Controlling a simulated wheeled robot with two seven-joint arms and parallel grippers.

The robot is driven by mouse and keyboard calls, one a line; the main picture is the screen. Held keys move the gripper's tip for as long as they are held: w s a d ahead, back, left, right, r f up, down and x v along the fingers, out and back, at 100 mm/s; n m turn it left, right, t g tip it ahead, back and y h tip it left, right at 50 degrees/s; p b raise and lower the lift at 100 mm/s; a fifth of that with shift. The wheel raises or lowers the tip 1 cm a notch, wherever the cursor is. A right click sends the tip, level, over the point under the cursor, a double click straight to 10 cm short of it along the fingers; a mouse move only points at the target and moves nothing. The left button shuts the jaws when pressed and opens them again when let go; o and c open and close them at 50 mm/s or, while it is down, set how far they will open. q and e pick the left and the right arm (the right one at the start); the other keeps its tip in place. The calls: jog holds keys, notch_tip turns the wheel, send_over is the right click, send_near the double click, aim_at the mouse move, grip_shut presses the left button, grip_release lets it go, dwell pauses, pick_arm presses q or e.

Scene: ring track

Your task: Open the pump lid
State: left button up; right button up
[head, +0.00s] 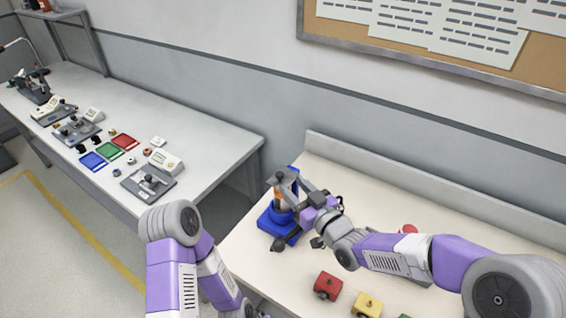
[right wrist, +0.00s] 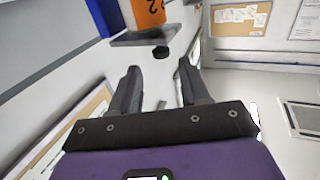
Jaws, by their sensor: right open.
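The pump stands on the light table in the head view, with a blue base (head: 277,226) and an upright body with an orange band (head: 284,194). My right gripper (head: 304,187) is beside the upper part of the pump, on its right, and covers some of it. In the right wrist view the right gripper (right wrist: 158,70) is open, with nothing between its fingers. Ahead of it are an orange part marked with a number (right wrist: 149,14), a grey plate (right wrist: 143,37) and a small dark knob (right wrist: 161,52). I cannot tell whether the lid is raised.
A red block (head: 327,285) and a yellow block (head: 367,304) lie near the table's front. A red round thing (head: 408,230) shows behind my right arm. Another table (head: 215,135) at left holds devices and coloured trays. A wall is behind.

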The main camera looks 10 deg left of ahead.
aim_at(282, 177)
jog(key=x, duration=0.5)
jog(key=shift+s+a, duration=0.15)
jog(key=shift+a, duration=0.05)
jog(key=shift+w+a, duration=0.45)
jog(key=shift+w, duration=0.15)
jog(key=shift+c, duration=0.3)
grip_shut()
